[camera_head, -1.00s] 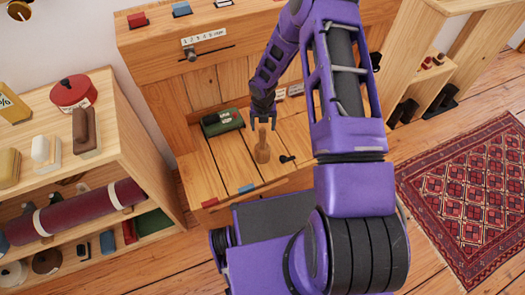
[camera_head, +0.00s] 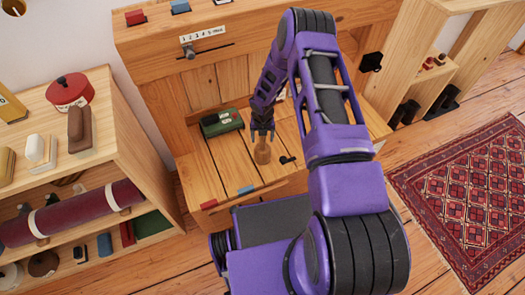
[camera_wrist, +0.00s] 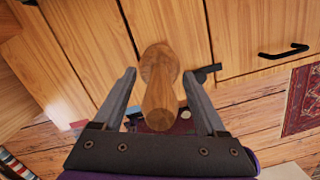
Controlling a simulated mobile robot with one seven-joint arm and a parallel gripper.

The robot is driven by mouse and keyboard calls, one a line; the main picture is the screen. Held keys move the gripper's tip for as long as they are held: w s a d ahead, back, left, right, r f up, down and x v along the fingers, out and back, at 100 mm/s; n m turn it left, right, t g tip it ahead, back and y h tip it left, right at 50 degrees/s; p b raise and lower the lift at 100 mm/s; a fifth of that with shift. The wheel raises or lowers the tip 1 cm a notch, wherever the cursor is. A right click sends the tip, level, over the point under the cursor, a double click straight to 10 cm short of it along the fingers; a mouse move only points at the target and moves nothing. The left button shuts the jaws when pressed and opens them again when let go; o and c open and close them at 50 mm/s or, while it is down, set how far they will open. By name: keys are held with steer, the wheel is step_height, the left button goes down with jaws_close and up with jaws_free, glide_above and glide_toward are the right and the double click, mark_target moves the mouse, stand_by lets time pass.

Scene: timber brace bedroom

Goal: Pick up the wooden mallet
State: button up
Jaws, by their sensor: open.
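My gripper (camera_head: 262,133) is above and around the mallet's upper end, pointing down. In the wrist view my gripper (camera_wrist: 158,92) is open, with a visible gap between each finger and the mallet. The gripper hides part of the mallet's top in the head view.
A green box (camera_head: 221,122) sits behind and left of the mallet. A small black item (camera_head: 287,160) lies close to its right. Red (camera_head: 209,204) and blue (camera_head: 246,190) pieces sit at the front edge. A loaded shelf (camera_head: 125,130) stands left, a patterned rug (camera_head: 465,195) right.

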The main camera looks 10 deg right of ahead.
jaws_close()
steer(key=shift+r, duration=0.1)
